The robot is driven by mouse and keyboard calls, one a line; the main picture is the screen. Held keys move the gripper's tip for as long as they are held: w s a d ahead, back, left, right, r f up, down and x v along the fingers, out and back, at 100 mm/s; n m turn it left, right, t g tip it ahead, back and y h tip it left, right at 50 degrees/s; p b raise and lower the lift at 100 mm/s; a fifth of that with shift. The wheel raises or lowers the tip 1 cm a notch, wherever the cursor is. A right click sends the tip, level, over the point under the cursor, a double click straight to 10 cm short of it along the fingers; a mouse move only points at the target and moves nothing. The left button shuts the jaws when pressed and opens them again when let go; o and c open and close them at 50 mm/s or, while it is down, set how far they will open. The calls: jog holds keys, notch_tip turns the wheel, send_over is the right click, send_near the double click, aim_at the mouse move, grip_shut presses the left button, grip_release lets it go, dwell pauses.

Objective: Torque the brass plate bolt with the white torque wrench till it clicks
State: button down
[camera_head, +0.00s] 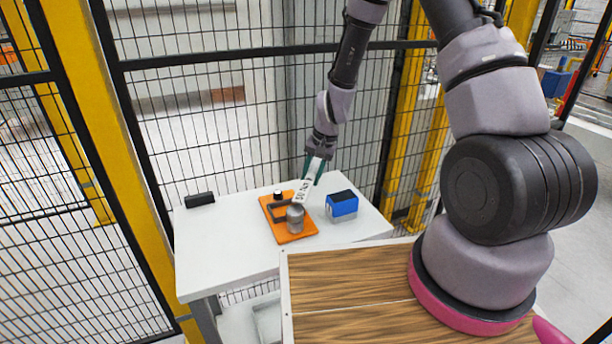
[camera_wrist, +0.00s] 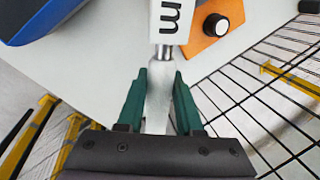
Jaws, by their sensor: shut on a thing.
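My gripper (camera_head: 314,170) is shut on the torque wrench (camera_head: 303,190), a white-bodied tool with dark lettering. No brass plate or bolt can be made out; the wrench's far end is cut off in the wrist view.
A dark bracket (camera_head: 278,214) and a black knob with a white top (camera_head: 278,194) sit on the orange plate. A blue box (camera_head: 341,207) stands to its right on the white table (camera_head: 215,250). A black block (camera_head: 199,200) lies at the left. Mesh fencing (camera_head: 230,110) stands behind.

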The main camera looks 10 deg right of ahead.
jog(key=shift+d, duration=0.2)
jog(key=shift+s+d+m, duration=0.4)
jog(key=shift+d+m, duration=0.3)
jog(key=shift+d, duration=0.1)
jog(key=shift+w+a+n, duration=0.2)
jog(key=shift+a+n, duration=0.1)
jog(key=shift+a, duration=0.25)
jog(key=shift+d, duration=0.1)
jog(key=shift+r, duration=2.5)
